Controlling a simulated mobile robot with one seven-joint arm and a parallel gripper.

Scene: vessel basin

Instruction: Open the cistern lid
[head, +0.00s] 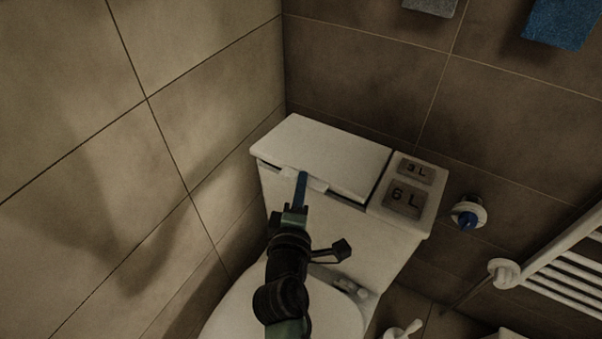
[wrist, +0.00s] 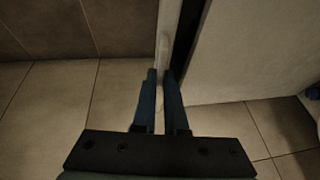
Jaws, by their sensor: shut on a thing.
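The white cistern lid (head: 325,150) lies on top of the cistern (head: 320,217), behind the toilet seat. A dark gap shows under the lid's front edge in the head view, so it looks slightly raised there. A pale handle tab (head: 316,184) sticks out from the middle of that edge. My gripper (head: 302,176) reaches it from the front, its blue fingers shut on the tab. In the wrist view the tab (wrist: 163,50) runs between the fingertips (wrist: 161,76), beside a dark gap (wrist: 185,45). The exact finger contact is partly hidden.
Flush buttons marked 3 L (head: 416,170) and 6 L (head: 403,199) sit right of the lid. A tiled wall (head: 200,130) stands close on the left. A blue-capped valve (head: 468,214) and a white radiator (head: 560,270) are at the right. Towels (head: 562,22) hang above.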

